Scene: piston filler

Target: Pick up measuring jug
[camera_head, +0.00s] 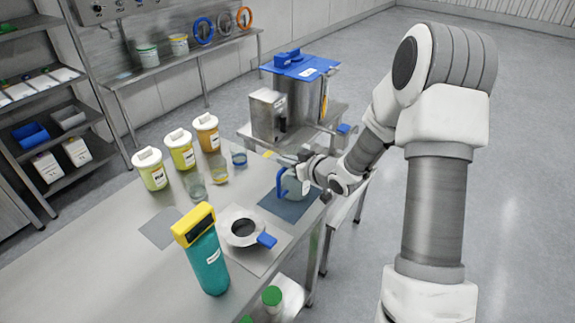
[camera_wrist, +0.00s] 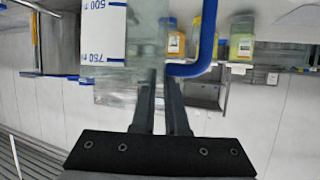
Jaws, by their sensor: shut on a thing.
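The measuring jug (camera_head: 294,186) is clear with a blue handle and stands at or just above the blue-grey mat on the table's right part; I cannot tell whether it touches the mat. In the wrist view the jug (camera_wrist: 130,72) appears upside down, with a white scale marked 500 and 750 and its blue handle (camera_wrist: 208,35). My gripper (camera_wrist: 163,76) is shut on the jug, its two fingers close together at the jug's side near the handle. In the head view my gripper (camera_head: 304,168) reaches in from the right and partly hides the jug.
The blue-grey mat (camera_head: 291,209) lies under the jug. Lidded jars (camera_head: 182,152) and clear beakers (camera_head: 195,188) stand left. The filler machine (camera_head: 298,95) with its blue lid stands behind.

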